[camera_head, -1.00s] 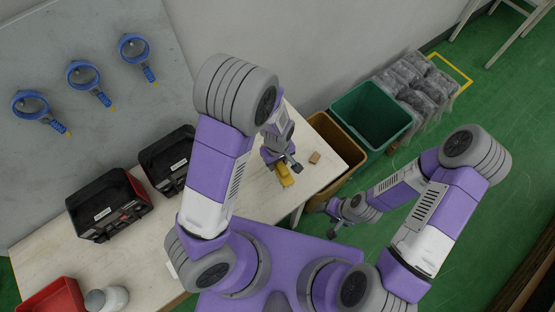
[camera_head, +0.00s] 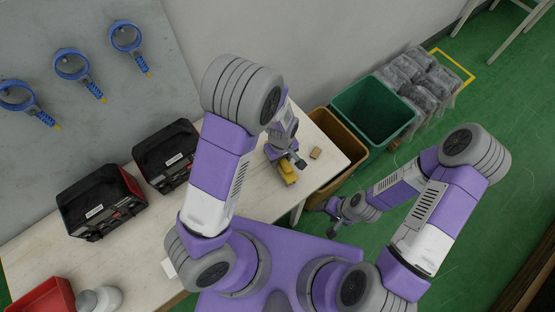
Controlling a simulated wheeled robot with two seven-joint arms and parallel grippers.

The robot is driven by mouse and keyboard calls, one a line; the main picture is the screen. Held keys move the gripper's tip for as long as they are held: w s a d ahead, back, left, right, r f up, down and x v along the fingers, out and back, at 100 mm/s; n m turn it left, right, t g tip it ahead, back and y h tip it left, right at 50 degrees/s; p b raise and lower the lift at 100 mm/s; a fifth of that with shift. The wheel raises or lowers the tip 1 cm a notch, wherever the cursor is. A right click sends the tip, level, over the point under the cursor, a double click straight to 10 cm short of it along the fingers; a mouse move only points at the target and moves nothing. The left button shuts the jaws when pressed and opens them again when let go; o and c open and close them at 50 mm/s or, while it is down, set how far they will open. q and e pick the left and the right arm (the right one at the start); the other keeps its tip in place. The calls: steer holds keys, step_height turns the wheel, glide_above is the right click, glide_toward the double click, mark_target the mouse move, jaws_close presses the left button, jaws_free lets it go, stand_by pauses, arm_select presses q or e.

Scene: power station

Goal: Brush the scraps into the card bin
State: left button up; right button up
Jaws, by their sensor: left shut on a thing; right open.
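My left gripper (camera_head: 292,160) is over the right end of the pale bench (camera_head: 262,205), shut on a yellow brush-like tool (camera_head: 288,174) held at or just above the bench top. A small brown scrap (camera_head: 315,153) lies on the bench just right of the tool, apart from it, near the bench's right edge. The brown-yellow bin (camera_head: 352,146) stands against that end of the bench, its opening partly hidden. My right gripper (camera_head: 335,219) is open and empty, low beside the bench over the green floor.
A green bin (camera_head: 372,110) stands beside the brown-yellow one, with grey wrapped bundles (camera_head: 425,80) behind. Two black cases (camera_head: 100,200), a red tray (camera_head: 45,298) and a white jar (camera_head: 98,299) are on the bench. Blue tools (camera_head: 75,67) hang on the grey panel.

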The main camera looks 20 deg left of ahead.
arm_select(q)
steer(key=shift+w+d+f, duration=0.1)
steer(key=shift+w+d, duration=1)
steer(key=shift+w, duration=0.3)
steer(key=shift+w+d+r, duration=0.1)
steer(key=shift+w+d, duration=1.05)
steer(key=shift+w, duration=0.2)
steer(key=shift+w+d+f, duration=0.1)
steer(key=shift+w+d, duration=1)
steer(key=shift+w, duration=0.3)
steer(key=shift+w+d, duration=0.85)
steer(key=shift+w, duration=0.2)
steer(key=shift+w+d, duration=0.8)
steer(key=shift+w, duration=0.25)
steer(key=shift+w+d+b, duration=0.4)
steer(key=shift+w+d, duration=0.5)
steer(key=shift+w, duration=0.25)
steer(key=shift+w+d+b, duration=0.35)
steer(key=shift+w+d, duration=0.55)
steer(key=shift+w, duration=0.2)
step_height(320, 180, up, 7)
steer(key=p, duration=0.4)
steer(key=shift+p, duration=0.3)
steer(key=shift+a, duration=0.1)
